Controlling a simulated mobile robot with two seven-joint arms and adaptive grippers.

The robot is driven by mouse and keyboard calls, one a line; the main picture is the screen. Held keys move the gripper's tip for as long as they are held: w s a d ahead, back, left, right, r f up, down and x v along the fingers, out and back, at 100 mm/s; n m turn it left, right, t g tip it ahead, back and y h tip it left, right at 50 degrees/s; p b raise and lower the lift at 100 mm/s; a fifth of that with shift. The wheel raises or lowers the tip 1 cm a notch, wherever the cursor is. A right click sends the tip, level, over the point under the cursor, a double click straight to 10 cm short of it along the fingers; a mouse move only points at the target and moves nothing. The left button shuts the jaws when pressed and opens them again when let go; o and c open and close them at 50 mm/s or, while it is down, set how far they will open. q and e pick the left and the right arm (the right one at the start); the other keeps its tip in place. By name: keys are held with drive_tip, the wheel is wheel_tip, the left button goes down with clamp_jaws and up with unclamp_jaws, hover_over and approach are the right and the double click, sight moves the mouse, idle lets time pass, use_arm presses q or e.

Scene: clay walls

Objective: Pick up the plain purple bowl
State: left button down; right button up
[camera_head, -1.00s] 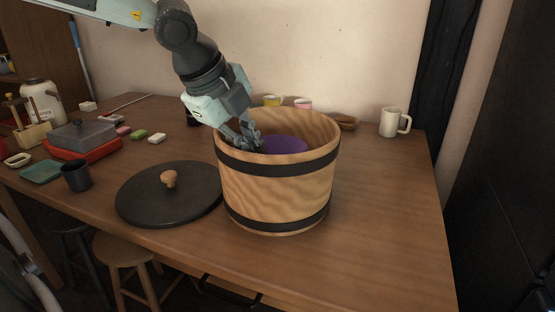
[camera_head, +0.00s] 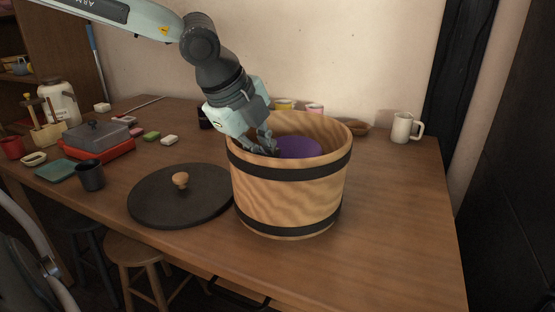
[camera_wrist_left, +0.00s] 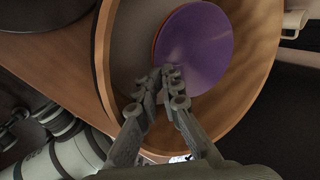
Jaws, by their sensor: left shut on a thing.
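The plain purple bowl (camera_head: 299,147) is inside a wooden tub (camera_head: 287,194) with two black bands, and the near wall hides its lower part. In the left wrist view the purple bowl (camera_wrist_left: 196,48) shows as a smooth round surface, with a thin orange edge (camera_wrist_left: 158,42) beside it that may be another bowl. My left gripper (camera_head: 268,150) reaches down into the tub at the left of the bowl. Its fingertips (camera_wrist_left: 168,80) are close together at the bowl's edge, shut on it. My right gripper is not in view.
A dark round lid (camera_head: 150,205) with a wooden knob lies left of the tub. A white mug (camera_head: 404,128), a brown dish (camera_head: 358,128) and small cups (camera_head: 314,108) stand behind it. A dark cup (camera_head: 91,176) and red tray (camera_head: 98,153) are farther left. The table's right side is clear.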

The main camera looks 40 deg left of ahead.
use_arm(q)
wheel_tip(320, 180, up, 9)
drive_tip(key=shift+r+p, duration=0.2)
drive_tip(key=shift+p, duration=0.1)
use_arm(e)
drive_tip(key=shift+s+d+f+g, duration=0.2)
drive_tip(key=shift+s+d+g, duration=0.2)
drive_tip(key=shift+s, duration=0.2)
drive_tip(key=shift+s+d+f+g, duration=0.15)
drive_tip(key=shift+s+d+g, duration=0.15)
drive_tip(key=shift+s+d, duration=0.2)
use_arm(q)
drive_tip(key=c, duration=2.3)
unclamp_jaws()
drive_tip(key=o, duration=1.8)
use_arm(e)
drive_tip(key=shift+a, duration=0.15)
use_arm(q)
drive_tip(key=shift+o, duration=0.2)
